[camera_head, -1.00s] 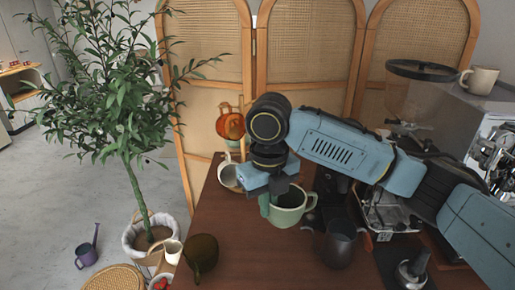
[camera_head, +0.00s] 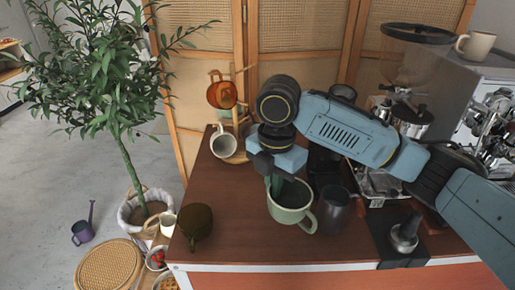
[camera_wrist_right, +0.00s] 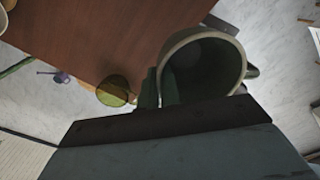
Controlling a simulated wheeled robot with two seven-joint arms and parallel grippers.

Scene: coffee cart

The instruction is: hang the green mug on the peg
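The green mug (camera_head: 291,211) is pale green with its handle toward the lower right. My right gripper (camera_head: 282,184) points down and is shut on the mug's left wall. In the right wrist view, the mug (camera_wrist_right: 205,66) opens toward the camera, with the teal fingers (camera_wrist_right: 158,88) at its rim. The mug looks slightly tilted and seems raised over the table; the exact gap is unclear. The wooden peg (camera_head: 245,70) sticks out of a stand at the back left, just above an orange mug (camera_head: 222,94) hanging there. My left gripper is not in view.
A cream mug (camera_head: 223,146) is low at the stand. A dark pitcher (camera_head: 333,211) is close right of the green mug. A dark olive cup (camera_head: 197,222) is at the table's left front. The brown table (camera_head: 240,195) is clear between. The coffee machine (camera_head: 485,115) is at right.

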